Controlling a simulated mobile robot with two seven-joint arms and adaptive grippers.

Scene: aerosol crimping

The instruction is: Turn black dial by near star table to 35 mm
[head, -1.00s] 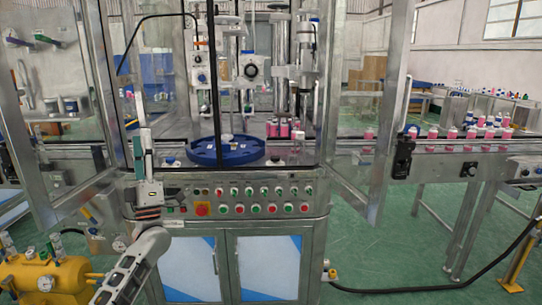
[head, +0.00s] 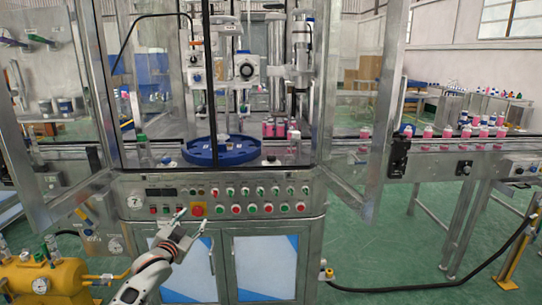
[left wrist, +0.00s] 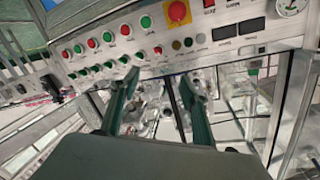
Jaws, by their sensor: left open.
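The blue star table (head: 222,164) sits on the machine deck, in the middle of the head view. A black round dial (head: 246,71) on a pale mount stands above and behind it; its scale is too small to read. A small dark knob (head: 271,159) is on the deck just right of the star table, and another (head: 167,160) is left of it. I cannot tell which one the task means. My left gripper (head: 193,217) is open and empty in front of the control panel, below the star table. Its two fingers (left wrist: 159,78) show apart in the left wrist view.
The control panel (head: 240,197) carries several buttons and a red emergency stop (head: 198,210). Open glass doors (head: 366,110) flank the deck. A conveyor (head: 440,145) with pink bottles runs right. A yellow tank (head: 50,278) stands at lower left.

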